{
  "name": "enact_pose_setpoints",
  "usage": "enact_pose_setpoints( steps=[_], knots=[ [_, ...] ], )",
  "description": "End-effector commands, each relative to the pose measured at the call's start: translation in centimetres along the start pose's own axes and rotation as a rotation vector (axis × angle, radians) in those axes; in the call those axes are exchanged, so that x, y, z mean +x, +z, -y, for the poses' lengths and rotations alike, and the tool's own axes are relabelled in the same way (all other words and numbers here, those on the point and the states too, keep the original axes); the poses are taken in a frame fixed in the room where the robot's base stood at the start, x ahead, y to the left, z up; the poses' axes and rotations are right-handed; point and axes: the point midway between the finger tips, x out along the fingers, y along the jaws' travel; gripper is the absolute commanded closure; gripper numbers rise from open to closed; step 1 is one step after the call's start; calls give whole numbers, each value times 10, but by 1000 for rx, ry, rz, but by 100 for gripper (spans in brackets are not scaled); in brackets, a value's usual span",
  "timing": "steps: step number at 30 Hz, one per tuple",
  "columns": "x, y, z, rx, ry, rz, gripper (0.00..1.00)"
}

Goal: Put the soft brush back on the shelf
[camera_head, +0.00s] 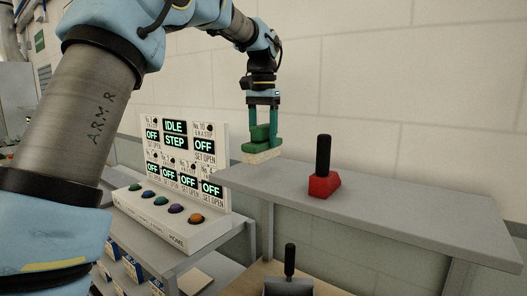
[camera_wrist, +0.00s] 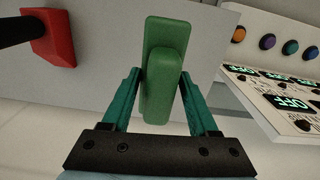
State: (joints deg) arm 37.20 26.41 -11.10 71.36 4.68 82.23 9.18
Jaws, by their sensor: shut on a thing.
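The soft brush (camera_head: 262,151) has a green body and grip with pale bristles underneath. My gripper (camera_head: 262,127) is shut on its green grip and points down. The brush is at the left end of the grey shelf (camera_head: 420,208), bristles down; I cannot tell whether they touch the shelf top. In the wrist view the brush's green back (camera_wrist: 166,68) lies between the teal fingers (camera_wrist: 160,95), partly over the grey shelf surface (camera_wrist: 105,75).
A red block with a black upright handle (camera_head: 323,184) stands on the shelf, right of the brush. A white control panel (camera_head: 185,180) with coloured buttons stands left of the shelf. A dark-handled tool (camera_head: 289,262) is below. The shelf's right part is clear.

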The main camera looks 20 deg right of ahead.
Motion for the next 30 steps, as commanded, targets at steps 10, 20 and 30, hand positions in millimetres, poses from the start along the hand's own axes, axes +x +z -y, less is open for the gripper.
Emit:
enact_pose_setpoints(
  steps=[10, 20, 30],
  knots=[
    [40, 1, 0, 0, 1, 2, 100],
    [44, 1, 0, 0, 0, 1, 100],
    [44, 1, 0, 0, 0, 1, 10]
  ],
)
